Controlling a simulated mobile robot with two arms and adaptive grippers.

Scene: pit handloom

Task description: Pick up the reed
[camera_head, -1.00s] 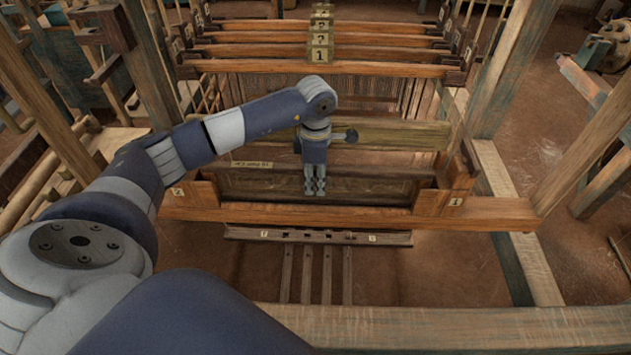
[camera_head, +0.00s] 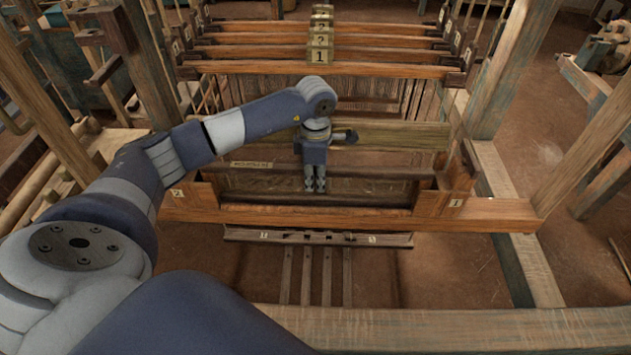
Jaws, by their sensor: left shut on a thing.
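The reed (camera_head: 375,171) is a long, dark wooden-framed piece lying across the loom, with a small label near its left end. It sits between the two end blocks of the wooden sley frame (camera_head: 260,214). My left gripper (camera_head: 315,187) reaches down at the reed's middle and is shut on it. The fingers hide that part of the reed. I cannot tell how far it stands clear of the frame. My right gripper is not in view.
Numbered heddle shafts (camera_head: 270,68) hang behind the reed, with a pale wooden beam (camera_head: 390,135) in front of them. Treadles (camera_head: 306,275) lie below. A thick post (camera_head: 505,70) stands at the right, and a front beam (camera_head: 450,325) crosses nearest me.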

